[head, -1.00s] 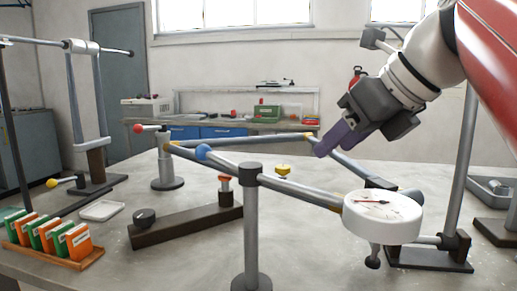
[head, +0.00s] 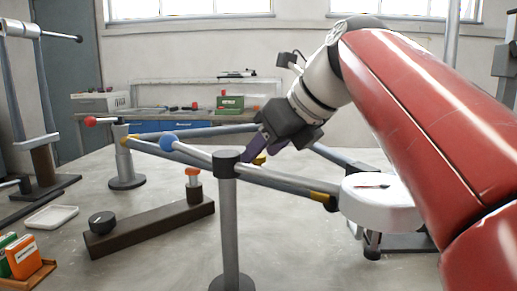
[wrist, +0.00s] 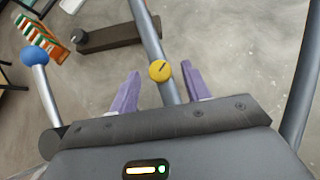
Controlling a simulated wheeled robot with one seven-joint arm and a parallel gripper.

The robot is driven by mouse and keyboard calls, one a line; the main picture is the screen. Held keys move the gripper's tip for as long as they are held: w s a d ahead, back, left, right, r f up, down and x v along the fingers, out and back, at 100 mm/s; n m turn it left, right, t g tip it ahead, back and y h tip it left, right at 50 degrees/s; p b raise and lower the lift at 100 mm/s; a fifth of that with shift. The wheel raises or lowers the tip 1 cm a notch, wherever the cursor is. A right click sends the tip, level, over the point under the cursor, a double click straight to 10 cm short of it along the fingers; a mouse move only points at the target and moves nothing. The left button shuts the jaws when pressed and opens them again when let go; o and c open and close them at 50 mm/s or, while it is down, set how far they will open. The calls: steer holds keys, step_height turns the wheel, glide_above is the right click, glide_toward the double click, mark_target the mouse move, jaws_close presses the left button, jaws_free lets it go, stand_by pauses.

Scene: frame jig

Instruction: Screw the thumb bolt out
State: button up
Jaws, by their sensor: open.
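The thumb bolt appears to be the yellow round knob (wrist: 160,70) with a dark line across its top, on a grey frame bar (wrist: 148,32) in the wrist view. In the head view the yellow knob (head: 260,159) is partly hidden by my fingers. My gripper (head: 262,148) is open, its purple fingers pointing down at the bar. In the wrist view my gripper (wrist: 161,75) has one finger on each side of the knob, with gaps between. I cannot tell whether the fingertips are level with the knob.
A white round gauge (head: 378,203) sits right. A brown block (head: 150,230) with a black knob and orange-topped post lies front left. A white tray (head: 52,217) is farther left.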

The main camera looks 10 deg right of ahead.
steer(key=shift+c, duration=0.5)
steer(key=c, duration=0.9)
steer(key=shift+w+r+n+g+y+p, duration=0.15)
steer(key=shift+n+g+y+p, duration=0.3)
steer(key=shift+n+p, duration=0.45)
steer(key=shift+d+n+g+y, duration=0.15)
steer(key=shift+n+g+y, duration=0.3)
steer(key=shift+n, duration=0.25)
steer(key=o, duration=1)
